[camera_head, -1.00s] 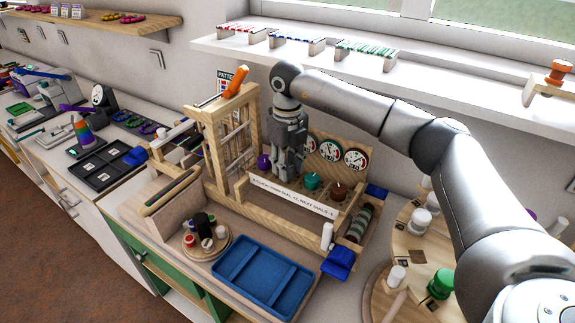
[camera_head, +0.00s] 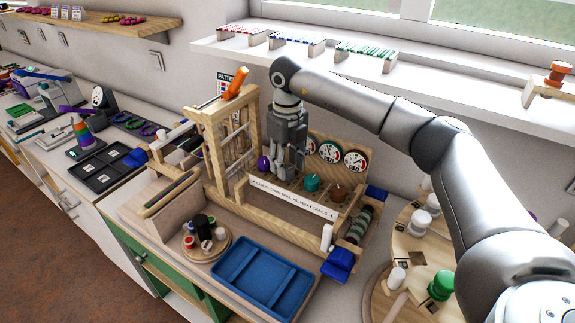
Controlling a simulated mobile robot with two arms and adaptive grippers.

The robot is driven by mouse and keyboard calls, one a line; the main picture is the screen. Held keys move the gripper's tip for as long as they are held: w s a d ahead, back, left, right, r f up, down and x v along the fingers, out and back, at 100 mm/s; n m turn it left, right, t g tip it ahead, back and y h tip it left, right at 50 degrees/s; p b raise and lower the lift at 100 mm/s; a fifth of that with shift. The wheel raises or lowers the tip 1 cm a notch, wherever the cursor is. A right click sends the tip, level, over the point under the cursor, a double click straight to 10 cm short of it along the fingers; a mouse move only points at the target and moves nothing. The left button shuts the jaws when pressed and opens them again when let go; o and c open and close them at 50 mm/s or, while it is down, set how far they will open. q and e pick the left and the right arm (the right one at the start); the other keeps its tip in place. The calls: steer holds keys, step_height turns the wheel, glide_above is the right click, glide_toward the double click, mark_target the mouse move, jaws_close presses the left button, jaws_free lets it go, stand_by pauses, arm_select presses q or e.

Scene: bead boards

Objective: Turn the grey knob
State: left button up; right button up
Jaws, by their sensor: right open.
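My right gripper (camera_head: 284,176) points down over the row of knobs on the wooden board, its jaws open. No grey knob can be made out; the spot under my fingers, between the purple knob (camera_head: 263,163) and the teal knob (camera_head: 312,183), is hidden by the gripper. A brown knob (camera_head: 338,193) sits right of the teal one. Whether the fingers touch anything cannot be told. Round dials (camera_head: 330,152) stand on the panel behind the knobs, and a white lettered strip (camera_head: 292,199) runs along their front. My left gripper is out of view.
A wooden frame with an orange-handled tool (camera_head: 235,83) stands close left of my gripper. A blue tray (camera_head: 262,276) and a round board of small pots (camera_head: 207,246) lie in front. The window shelf (camera_head: 350,63) is behind my arm.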

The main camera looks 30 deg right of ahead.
step_height(320, 180, up, 11)
stand_by(0.3)
stand_by(0.5)
